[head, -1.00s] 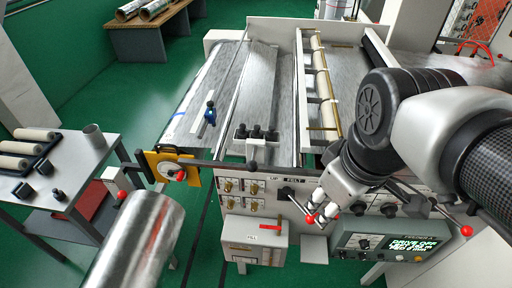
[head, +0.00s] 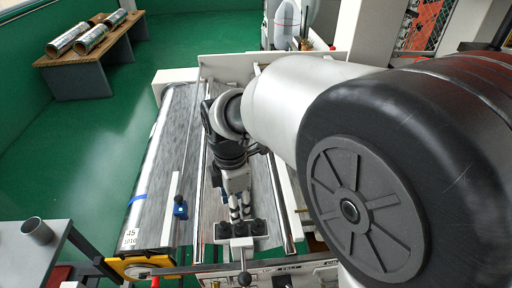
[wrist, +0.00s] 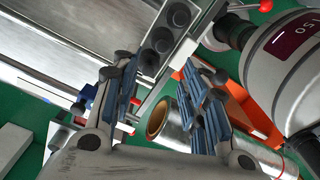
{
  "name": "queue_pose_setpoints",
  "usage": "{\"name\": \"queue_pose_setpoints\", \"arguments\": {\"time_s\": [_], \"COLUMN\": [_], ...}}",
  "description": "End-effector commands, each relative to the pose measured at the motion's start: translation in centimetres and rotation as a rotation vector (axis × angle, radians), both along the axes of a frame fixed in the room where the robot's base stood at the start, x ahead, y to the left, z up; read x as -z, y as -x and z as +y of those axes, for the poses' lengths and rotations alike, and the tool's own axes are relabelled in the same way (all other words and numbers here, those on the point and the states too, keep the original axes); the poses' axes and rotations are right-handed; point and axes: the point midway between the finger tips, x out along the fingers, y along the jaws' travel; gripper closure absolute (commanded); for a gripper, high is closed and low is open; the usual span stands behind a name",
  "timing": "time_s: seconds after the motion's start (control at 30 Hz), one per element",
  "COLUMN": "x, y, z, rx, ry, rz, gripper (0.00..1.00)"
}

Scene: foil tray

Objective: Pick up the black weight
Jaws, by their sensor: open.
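Three short black cylindrical pieces (head: 240,229) sit in a row on a grey bracket (head: 240,242) at the front of the machine. They look like the black weight, but I cannot tell which one is meant. In the wrist view the black pieces (wrist: 163,40) show at the top, in their grey holder, beyond the fingertips. My gripper (head: 240,209) is just behind the row in the head view, pointing down. Its blue-padded fingers (wrist: 165,98) are apart with nothing between them. The gap in height between fingertips and pieces is unclear.
A blue-knobbed part (head: 180,207) stands left of my gripper on the machine bed. A yellow frame (head: 132,268) is at the front left corner. A wooden bench (head: 88,47) with foil rolls stands far back left. My arm hides the machine's right side.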

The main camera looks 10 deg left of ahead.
Motion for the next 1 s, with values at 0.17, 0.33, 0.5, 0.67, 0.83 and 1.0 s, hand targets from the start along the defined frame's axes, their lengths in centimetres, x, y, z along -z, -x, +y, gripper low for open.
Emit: {"name": "queue_pose_setpoints", "arguments": {"time_s": [0.17, 0.33, 0.5, 0.67, 0.83, 1.0], "x": [2.7, 3.7, 6.0, 8.1, 8.5, 8.5], "y": [0.0, 0.0, 0.0, 0.0, 0.0, 0.0], "z": [-0.1, -0.1, -0.7, -0.8, -0.8, -0.8], "rx": [0.001, 0.002, 0.003, 0.002, 0.002, 0.002], "ry": [0.001, 0.000, 0.002, 0.002, -0.001, -0.001], "rz": [0.002, 0.000, 0.003, 0.003, -0.001, -0.001], "gripper": [0.59, 0.59, 0.59, 0.59, 0.59, 0.61]}}
